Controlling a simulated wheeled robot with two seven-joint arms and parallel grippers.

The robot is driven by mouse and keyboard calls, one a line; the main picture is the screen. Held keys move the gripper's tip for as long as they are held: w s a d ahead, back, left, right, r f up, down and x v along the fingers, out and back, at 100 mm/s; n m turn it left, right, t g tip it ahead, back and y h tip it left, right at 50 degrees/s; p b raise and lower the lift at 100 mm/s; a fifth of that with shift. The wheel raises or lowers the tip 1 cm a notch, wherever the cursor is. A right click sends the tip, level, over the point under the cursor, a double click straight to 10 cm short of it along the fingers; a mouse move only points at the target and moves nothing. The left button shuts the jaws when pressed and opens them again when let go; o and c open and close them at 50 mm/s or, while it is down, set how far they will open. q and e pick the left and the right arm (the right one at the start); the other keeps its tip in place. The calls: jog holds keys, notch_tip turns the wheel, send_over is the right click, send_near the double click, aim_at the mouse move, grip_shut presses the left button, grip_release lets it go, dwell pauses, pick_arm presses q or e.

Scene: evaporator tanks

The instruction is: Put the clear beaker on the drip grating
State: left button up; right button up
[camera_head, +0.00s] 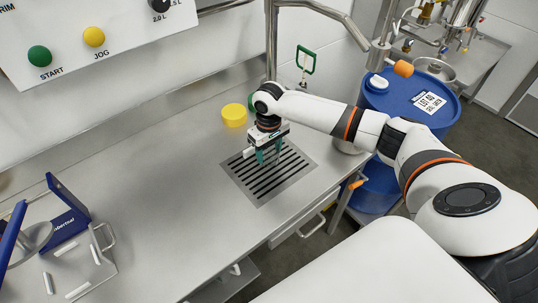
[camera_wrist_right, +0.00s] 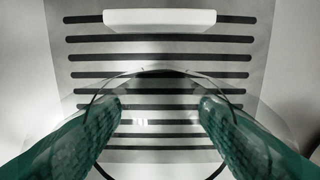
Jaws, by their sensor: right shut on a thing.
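The clear beaker (camera_wrist_right: 160,95) shows in the right wrist view as a faint, see-through outline between the green fingers of my right gripper (camera_wrist_right: 160,125). The right gripper is shut on it. In the head view my right gripper (camera_head: 268,157) points down over the slotted drip grating (camera_head: 262,199), and the beaker can hardly be made out there. The grating's dark slots also show through and around the beaker in the wrist view (camera_wrist_right: 85,50). I cannot tell whether the beaker's base touches the grating. My left gripper is not in view.
A white bar (camera_wrist_right: 160,20) lies across the far part of the grating in the wrist view. A yellow round piece (camera_head: 234,115) stands behind the grating. A blue-framed device (camera_head: 68,215) is at the left. The steel counter (camera_head: 165,190) between is clear.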

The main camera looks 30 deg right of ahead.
jog(key=shift+f, duration=1.15)
jog(key=shift+f, duration=0.1)
jog(key=o, duration=1)
notch_tip(320, 180, up, 12)
jog(key=shift+r, duration=0.2)
